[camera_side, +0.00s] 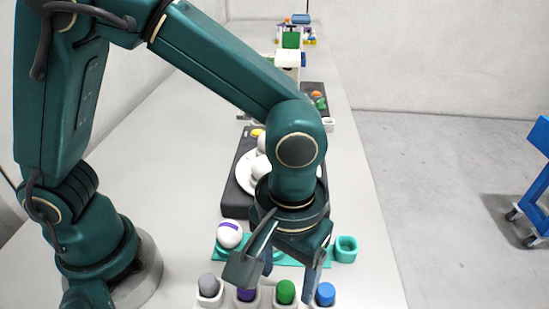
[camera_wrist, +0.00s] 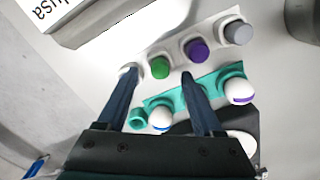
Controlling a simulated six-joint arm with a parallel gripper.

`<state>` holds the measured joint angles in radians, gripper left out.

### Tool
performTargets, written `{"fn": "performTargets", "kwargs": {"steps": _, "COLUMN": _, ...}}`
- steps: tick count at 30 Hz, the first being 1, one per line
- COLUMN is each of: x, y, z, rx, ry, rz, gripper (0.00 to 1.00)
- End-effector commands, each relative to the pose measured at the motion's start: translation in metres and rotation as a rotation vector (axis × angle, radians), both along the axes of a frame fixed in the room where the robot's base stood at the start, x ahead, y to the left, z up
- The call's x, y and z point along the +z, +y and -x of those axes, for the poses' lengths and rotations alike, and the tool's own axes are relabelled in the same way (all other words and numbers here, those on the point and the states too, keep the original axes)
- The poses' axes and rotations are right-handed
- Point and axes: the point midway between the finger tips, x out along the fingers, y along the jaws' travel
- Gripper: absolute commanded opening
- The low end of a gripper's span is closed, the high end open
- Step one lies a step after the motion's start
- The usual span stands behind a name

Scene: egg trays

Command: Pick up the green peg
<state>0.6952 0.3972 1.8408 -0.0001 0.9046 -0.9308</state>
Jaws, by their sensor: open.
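The green peg (camera_side: 286,291) stands upright in a white holder (camera_side: 267,302) at the near edge of the side view. A purple peg (camera_side: 247,294) and a grey peg (camera_side: 209,284) stand to its left, and a blue peg (camera_side: 325,293) to its right. My gripper (camera_side: 282,272) is open and empty, pointing down close to this row. In the wrist view the green peg (camera_wrist: 160,68) shows between and just beyond the fingertips of my gripper (camera_wrist: 158,76). The left finger mostly hides the blue peg there. I cannot tell the exact height of the fingertips.
A teal tray (camera_wrist: 215,80) lies beside the peg row, with a purple-banded egg (camera_wrist: 239,91), a blue-banded egg (camera_wrist: 160,118) and an empty cup (camera_wrist: 137,118). A dark board (camera_side: 236,200) with a white plate of eggs lies behind. Bare table (camera_side: 375,275) is free at the right.

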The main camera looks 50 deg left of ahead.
Motion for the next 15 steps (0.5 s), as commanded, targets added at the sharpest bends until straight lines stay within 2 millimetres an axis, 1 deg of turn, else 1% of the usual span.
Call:
{"fn": "performTargets", "kwargs": {"steps": 1, "x": -0.007, "y": 0.001, "z": 0.001, "rx": 0.000, "ry": 0.004, "rz": -0.004, "gripper": 0.68}}
{"fn": "performTargets", "kwargs": {"steps": 3, "x": -0.014, "y": 0.001, "z": 0.000, "rx": 0.001, "ry": 0.003, "rz": -0.002, "gripper": 0.68}}
{"fn": "performTargets", "kwargs": {"steps": 6, "x": -0.020, "y": 0.001, "z": 0.000, "rx": 0.001, "ry": 0.001, "rz": -0.002, "gripper": 0.68}}
{"fn": "performTargets", "kwargs": {"steps": 14, "x": -0.021, "y": 0.000, "z": 0.000, "rx": 0.001, "ry": -0.001, "rz": 0.001, "gripper": 0.68}}
{"fn": "performTargets", "kwargs": {"steps": 15, "x": -0.021, "y": 0.000, "z": 0.000, "rx": 0.001, "ry": -0.001, "rz": 0.001, "gripper": 0.60}}
